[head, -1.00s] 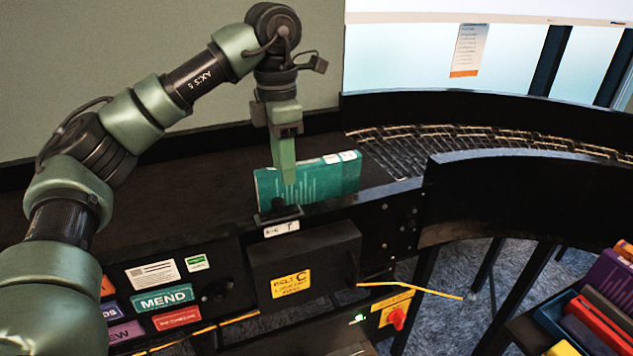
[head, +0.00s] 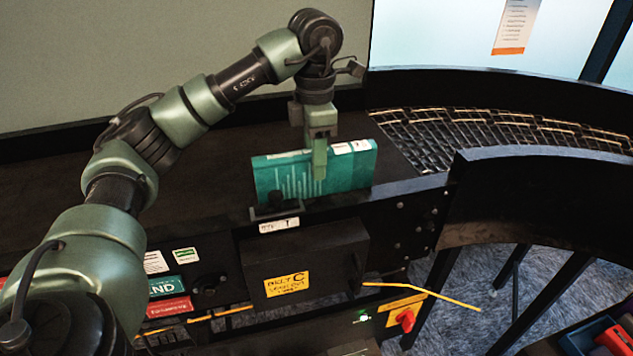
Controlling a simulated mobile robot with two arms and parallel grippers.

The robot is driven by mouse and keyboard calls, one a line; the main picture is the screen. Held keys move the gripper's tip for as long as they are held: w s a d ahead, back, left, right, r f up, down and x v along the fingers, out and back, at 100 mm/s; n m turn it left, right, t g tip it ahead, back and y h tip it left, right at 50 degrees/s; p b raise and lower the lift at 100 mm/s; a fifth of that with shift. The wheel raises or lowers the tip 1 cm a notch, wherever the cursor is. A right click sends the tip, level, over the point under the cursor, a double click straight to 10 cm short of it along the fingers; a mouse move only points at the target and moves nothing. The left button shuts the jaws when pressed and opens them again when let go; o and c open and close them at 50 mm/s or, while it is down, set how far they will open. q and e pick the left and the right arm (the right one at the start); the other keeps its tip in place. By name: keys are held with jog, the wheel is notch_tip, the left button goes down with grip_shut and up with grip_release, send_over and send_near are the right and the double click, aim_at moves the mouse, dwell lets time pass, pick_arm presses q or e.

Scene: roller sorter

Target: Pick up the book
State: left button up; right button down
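The teal book (head: 275,180) stands on its long edge on the dark belt, close to the belt's near side wall. White labels show along its top. My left gripper (head: 319,168) points down at about the middle of the book. One green finger overlaps the book's near face, with its tip partway down the cover. The other finger is hidden, so I cannot tell whether the gripper is closed on the book. My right gripper is not in view.
A curved roller conveyor (head: 450,135) runs off to the right behind a black side wall (head: 540,200). The belt left of the book is clear. A control box with a yellow label (head: 287,283) and a red button (head: 405,320) are below. Colourful items (head: 600,335) sit at lower right.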

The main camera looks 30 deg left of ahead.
aim_at(316, 183)
pick_arm(q)
notch_tip(316, 183, down, 4)
jog(key=shift+s+d+f+p, duration=0.1)
jog(key=shift+p, duration=1.1)
jog(key=shift+f, duration=0.4)
jog(key=shift+c, duration=0.3)
grip_shut()
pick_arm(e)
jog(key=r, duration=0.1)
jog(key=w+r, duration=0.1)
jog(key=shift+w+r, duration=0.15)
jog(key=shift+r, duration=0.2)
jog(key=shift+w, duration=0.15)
